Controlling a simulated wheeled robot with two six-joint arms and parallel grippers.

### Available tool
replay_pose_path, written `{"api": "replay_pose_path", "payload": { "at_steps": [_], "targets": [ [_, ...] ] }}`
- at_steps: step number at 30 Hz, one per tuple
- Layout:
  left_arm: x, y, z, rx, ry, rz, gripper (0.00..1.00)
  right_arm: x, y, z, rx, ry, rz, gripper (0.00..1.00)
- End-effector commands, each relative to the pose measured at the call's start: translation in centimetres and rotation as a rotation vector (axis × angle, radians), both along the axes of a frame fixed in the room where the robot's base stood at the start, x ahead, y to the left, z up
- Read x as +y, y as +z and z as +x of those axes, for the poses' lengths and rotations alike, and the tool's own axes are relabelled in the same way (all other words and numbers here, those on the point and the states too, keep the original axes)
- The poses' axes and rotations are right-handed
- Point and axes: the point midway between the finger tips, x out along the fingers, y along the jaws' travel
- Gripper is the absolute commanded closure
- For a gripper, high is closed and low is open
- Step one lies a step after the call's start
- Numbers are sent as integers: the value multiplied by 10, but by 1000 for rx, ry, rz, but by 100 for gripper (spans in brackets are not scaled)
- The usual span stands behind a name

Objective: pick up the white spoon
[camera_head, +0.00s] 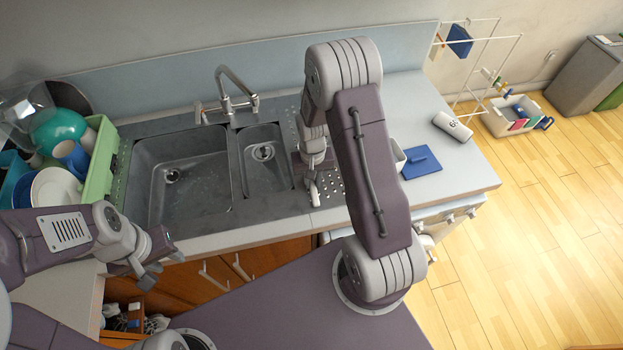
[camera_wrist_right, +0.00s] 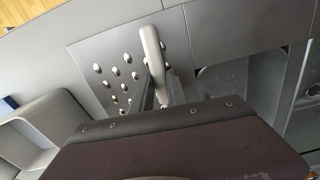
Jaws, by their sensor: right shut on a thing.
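My right gripper (camera_head: 312,182) points down over the drainboard, the perforated strip to the right of the sink. It is shut on the white spoon (camera_wrist_right: 151,50), whose pale rounded end stands out past the fingers (camera_wrist_right: 162,92) in the right wrist view. The same pale end (camera_head: 314,194) shows small below the gripper in the head view. The rest of the spoon is hidden by the fingers and the gripper body. My left gripper (camera_head: 160,258) hangs in front of the counter at the left, with its fingers apart and empty.
The double sink (camera_head: 190,178) lies left of my right gripper. A green dish rack (camera_head: 102,165) with dishes stands at the far left. A white container (camera_head: 398,157) and a blue cloth (camera_head: 421,162) lie right of my right arm. A white cylinder (camera_head: 453,126) lies farther right.

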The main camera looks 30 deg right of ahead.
Motion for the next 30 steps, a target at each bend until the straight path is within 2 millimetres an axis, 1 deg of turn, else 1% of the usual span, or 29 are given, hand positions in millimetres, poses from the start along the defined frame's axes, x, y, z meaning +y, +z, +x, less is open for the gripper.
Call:
{"api": "replay_pose_path", "payload": {
  "at_steps": [5, 8, 11, 12, 22, 25, 30],
  "targets": [
    [0, -2, 0, 0, 0, 0, 64, 0, 9, 1, -2, 0, -1, 100],
    [0, -5, 0, 0, 0, 0, 64, 0, 23, 1, -5, 0, -1, 100],
    [0, -8, 0, 0, 0, 0, 64, -1, 44, -1, -6, -1, -1, 100],
    [0, -10, 0, 0, 0, 0, 64, -6, 48, -10, -3, -3, -1, 100],
    [0, -18, 0, 0, 0, 0, 64, -40, 93, -78, -3, -6, -1, 100],
    [0, -18, 0, 0, 0, 0, 64, -46, 102, -92, -2, -4, -1, 100],
    [0, -18, 0, 0, 0, 0, 64, -51, 110, -104, 0, -1, 0, 100]
  ]
}}
